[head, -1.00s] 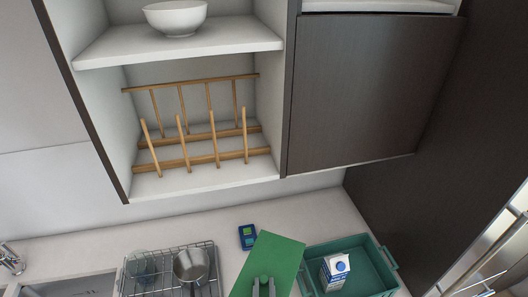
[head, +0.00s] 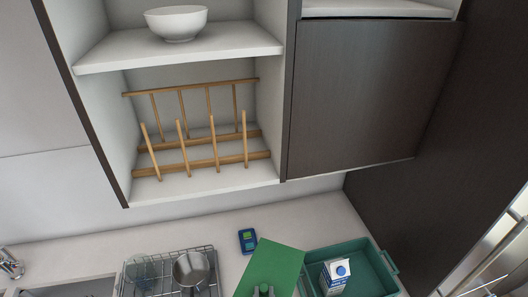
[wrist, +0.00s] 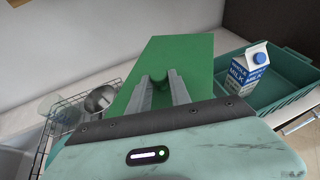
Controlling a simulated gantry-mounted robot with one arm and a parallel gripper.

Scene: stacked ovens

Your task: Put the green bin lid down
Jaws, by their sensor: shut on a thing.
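The green bin lid (head: 272,268) is a flat green panel with a knob-like handle. My gripper (head: 263,291) is shut on its handle at the bottom of the head view. In the wrist view, the fingers of my gripper (wrist: 160,88) close around the handle, and the lid (wrist: 185,58) spreads out beyond them. The green bin (head: 376,264) stands just right of the lid, open on top, with a milk carton (head: 336,274) inside. The bin also shows in the wrist view (wrist: 292,72). I cannot tell whether the lid touches the counter.
A wire dish rack (head: 208,263) with a metal pot (head: 190,268) and a glass bowl (head: 140,268) stands left of the lid. A small blue device (head: 247,240) lies behind the lid. The shelf above holds a wooden plate rack (head: 200,150) and a white bowl (head: 177,22).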

